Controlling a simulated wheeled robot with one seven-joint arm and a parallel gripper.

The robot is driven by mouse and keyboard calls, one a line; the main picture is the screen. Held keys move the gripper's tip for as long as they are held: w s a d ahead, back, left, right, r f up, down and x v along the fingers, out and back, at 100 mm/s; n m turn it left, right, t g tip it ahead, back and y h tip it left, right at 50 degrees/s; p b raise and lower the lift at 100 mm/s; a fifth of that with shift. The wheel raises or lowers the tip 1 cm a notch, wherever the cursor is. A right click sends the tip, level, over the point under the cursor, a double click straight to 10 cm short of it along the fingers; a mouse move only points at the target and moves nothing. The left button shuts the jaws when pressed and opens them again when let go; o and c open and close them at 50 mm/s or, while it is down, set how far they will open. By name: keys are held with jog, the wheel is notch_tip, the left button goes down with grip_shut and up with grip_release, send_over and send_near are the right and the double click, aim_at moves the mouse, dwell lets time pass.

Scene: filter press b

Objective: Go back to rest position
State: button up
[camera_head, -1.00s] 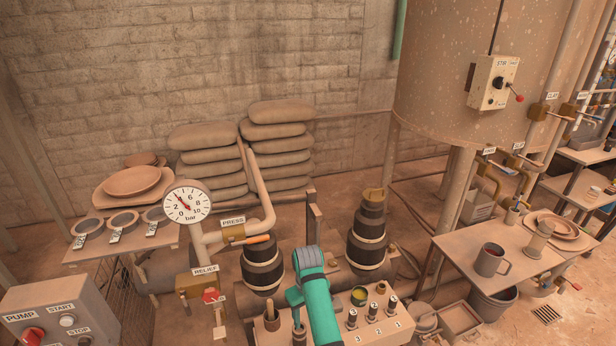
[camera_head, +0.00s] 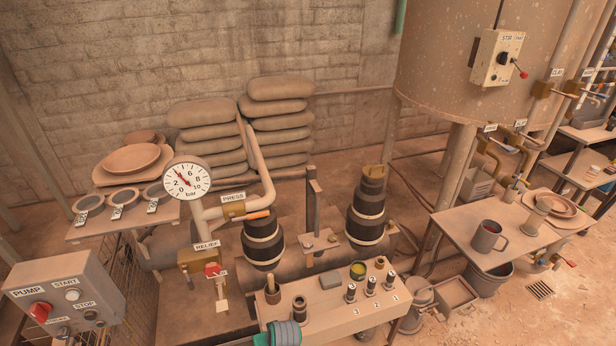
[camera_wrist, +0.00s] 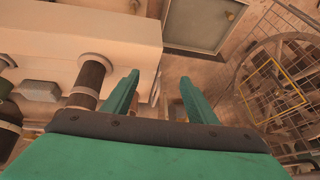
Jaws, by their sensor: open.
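My gripper (camera_wrist: 158,98) shows in the wrist view with its two green fingers spread apart and nothing between them. A pale bench block with dark cylinders lies just left of the fingers in that view. In the head view only a teal part of my arm shows at the bottom edge, and the fingers are out of frame.
A pump control box (camera_head: 65,295) stands at lower left. A pressure gauge (camera_head: 186,178) and red relief valve (camera_head: 213,270) stand left of the bench. A side table with a mug (camera_head: 488,237) is at right. The wrist view shows a wire cage (camera_wrist: 285,75) at right.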

jog(key=s+a+f+m+t, duration=0.1)
jog(key=s+f+m+t, duration=0.15)
jog(key=s, duration=0.85)
jog(key=s+d+r+m+t+h, duration=0.1)
jog(key=s+d+r+t, duration=0.15)
jog(key=s, duration=0.35)
jog(key=s+d+r+m+t, duration=0.1)
jog(key=s+d+r, duration=0.15)
jog(key=s, duration=0.35)
jog(key=s+d+r+t+h, duration=0.1)
jog(key=s+d+r, duration=0.3)
jog(key=s+r, duration=0.4)
jog(key=s+d+r+t+h, duration=0.1)
jog(key=s+d+r+t, duration=0.2)
jog(key=s+r, duration=0.4)
notch_tip(320, 180, up, 7)
jog(key=shift+s+d+r+t, duration=0.2)
jog(key=shift+s+d+t, duration=0.2)
jog(key=shift+d, duration=0.45)
